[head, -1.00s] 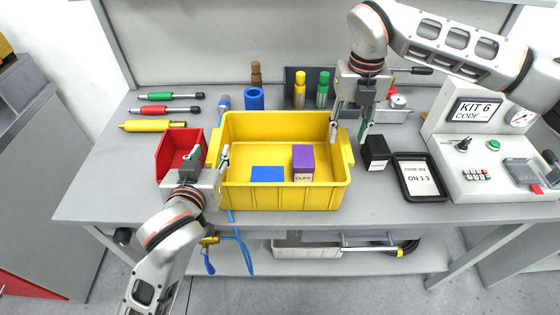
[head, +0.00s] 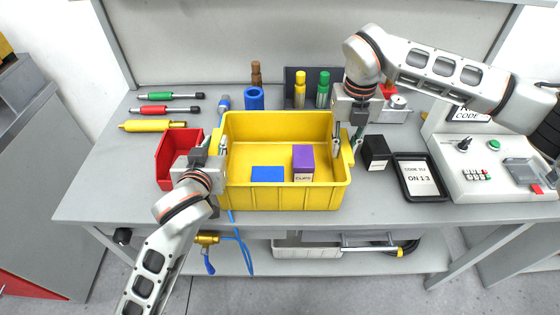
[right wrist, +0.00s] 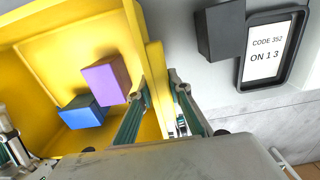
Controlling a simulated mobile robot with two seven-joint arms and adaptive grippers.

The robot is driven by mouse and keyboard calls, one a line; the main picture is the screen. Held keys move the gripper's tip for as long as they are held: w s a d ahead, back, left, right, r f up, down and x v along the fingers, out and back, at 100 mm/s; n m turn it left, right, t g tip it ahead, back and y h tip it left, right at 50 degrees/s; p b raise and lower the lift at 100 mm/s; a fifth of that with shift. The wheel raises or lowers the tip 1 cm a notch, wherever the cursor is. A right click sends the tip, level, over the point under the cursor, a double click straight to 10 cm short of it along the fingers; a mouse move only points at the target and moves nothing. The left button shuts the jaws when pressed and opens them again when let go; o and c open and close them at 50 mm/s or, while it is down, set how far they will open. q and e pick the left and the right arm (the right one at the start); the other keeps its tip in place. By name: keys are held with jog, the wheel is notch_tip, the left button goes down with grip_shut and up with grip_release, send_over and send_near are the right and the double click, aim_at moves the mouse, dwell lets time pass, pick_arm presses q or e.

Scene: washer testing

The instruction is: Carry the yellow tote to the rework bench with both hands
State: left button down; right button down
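The yellow tote (head: 290,197) stands on the grey workbench. A blue box (head: 267,174) and a purple box (head: 303,160) lie inside it. My left gripper (head: 214,144) is at the tote's left handle, with its fingers apart; whether they touch the handle is hidden. My right gripper (head: 347,142) is at the tote's right handle. In the right wrist view, the right gripper (right wrist: 160,95) is open, with one finger inside the tote and one outside. The handle (right wrist: 156,75) lies between them, with a gap to the outer finger.
A red bin (head: 166,158) stands close to the tote's left side. A black box (head: 376,152) and a framed display (head: 420,178) are to its right, before a test console (head: 485,175). Bottles and a blue cylinder (head: 254,99) stand behind.

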pick_arm(q)
jog(key=shift+r, duration=0.15)
pick_arm(e)
jog(key=shift+r, duration=0.1)
